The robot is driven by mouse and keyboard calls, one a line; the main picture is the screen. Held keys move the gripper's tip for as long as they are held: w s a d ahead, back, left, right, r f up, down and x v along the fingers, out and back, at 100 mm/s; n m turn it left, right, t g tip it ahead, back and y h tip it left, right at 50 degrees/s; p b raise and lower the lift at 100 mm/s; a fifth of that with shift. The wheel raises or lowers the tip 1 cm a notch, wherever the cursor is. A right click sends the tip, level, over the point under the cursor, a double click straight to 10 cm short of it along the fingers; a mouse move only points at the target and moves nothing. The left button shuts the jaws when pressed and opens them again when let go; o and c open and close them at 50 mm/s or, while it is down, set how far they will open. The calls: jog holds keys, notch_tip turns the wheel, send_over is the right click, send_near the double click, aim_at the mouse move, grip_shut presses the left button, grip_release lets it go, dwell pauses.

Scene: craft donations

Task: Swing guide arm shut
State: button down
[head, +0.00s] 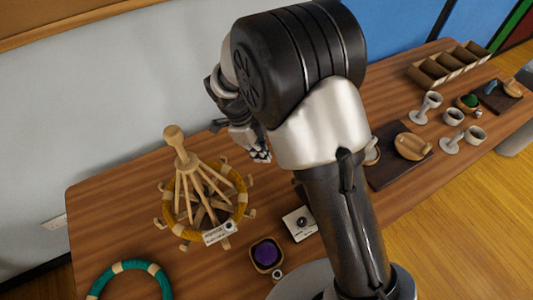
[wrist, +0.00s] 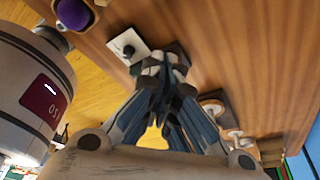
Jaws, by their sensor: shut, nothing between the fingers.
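My gripper (head: 258,152) is shut and empty, with its fingertips pointing down over the table. In the wrist view my gripper (wrist: 165,65) appears beside a white plate with a black knob (wrist: 128,45). The same plate (head: 301,222) shows in the head view, partly beside my arm. A wooden spoked stand (head: 182,158) with a knob on top and a yellow-wrapped ring (head: 242,190) is left of my gripper. I cannot make out a guide arm for certain; my arm and fingers hide part of the table.
A purple item in a small wooden holder (head: 266,254) and a teal ring (head: 155,268) lie near the front. A dark board with a wooden piece (head: 411,147), several white cups and a divided wooden rack (head: 447,65) stand to the right. A wall runs behind the table.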

jog(key=s+d+f+b, duration=0.1)
jog(key=d+f, duration=0.5)
jog(key=f, duration=0.2)
jog(key=shift+b, duration=0.4)
jog(key=shift+s+d+f, duration=0.1)
jog(key=shift+s+f, duration=0.05)
jog(key=shift+s, duration=0.05)
jog(key=shift+s+d+n+b, duration=0.2)
jog(key=shift+s+n+b, duration=0.1)
jog(key=shift+n+b, duration=0.15)
